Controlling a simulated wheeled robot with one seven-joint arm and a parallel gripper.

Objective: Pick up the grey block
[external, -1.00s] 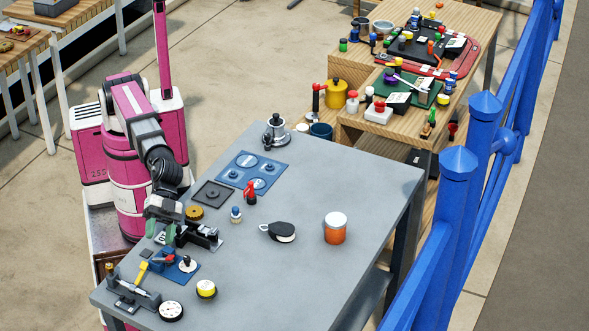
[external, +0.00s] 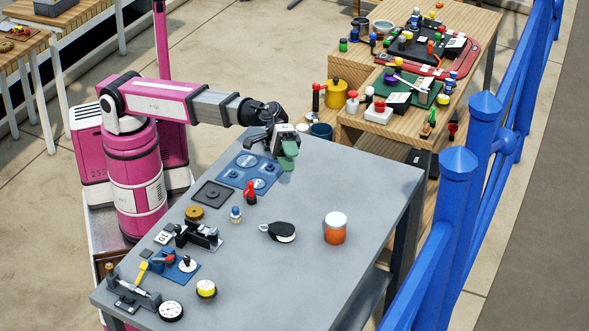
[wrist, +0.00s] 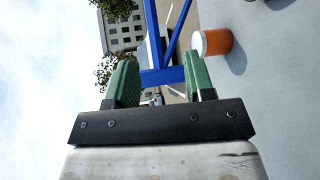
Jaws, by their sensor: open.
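A small dark grey block (external: 146,253) lies at the near left of the grey table, beside the yellow-handled piece; I cannot be sure it is the task's grey block. It does not show in the wrist view. My gripper (external: 287,154) is over the table's far end, well away from that block, with its green fingers beyond the blue plate. In the wrist view my gripper (wrist: 160,80) is open, with nothing between its fingers.
The grey table (external: 340,180) holds a blue plate (external: 238,184), a dark square plate (external: 212,194), a red bottle (external: 250,192), a black-and-white pulley (external: 279,232) and an orange jar (external: 335,229). A blue railing (external: 458,200) runs along the right.

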